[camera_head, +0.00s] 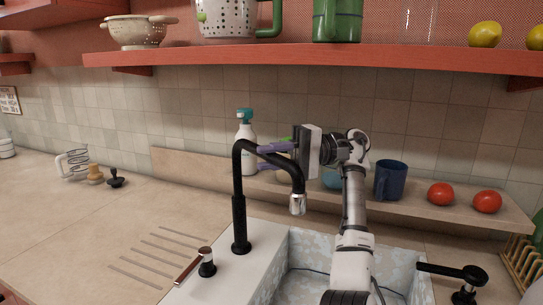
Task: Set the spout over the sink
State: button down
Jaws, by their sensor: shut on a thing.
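The black spout (239,195) rises from the white sink surround at the left of the basin. It arches to the right and ends in a silver tip (297,203). In the picture the tip hangs above the back left part of the sink (320,282); its exact place over the basin is hard to judge. My gripper (272,156) reaches in from the right, behind the arch, with purple fingers at the upper part of the spout. It is shut on the spout, though the contact is partly hidden.
A white bottle with teal top (246,140) stands behind the spout. A ledge holds a blue mug (390,180) and two tomatoes (441,194). A red shelf (300,55) runs above. A lever handle (208,262) is front left. The left counter is mostly clear.

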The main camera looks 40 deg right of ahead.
jog(key=shift+r, duration=0.15)
jog(key=c, duration=1.3)
grip_release()
jog(key=shift+w, duration=0.1)
jog(key=shift+f, duration=0.25)
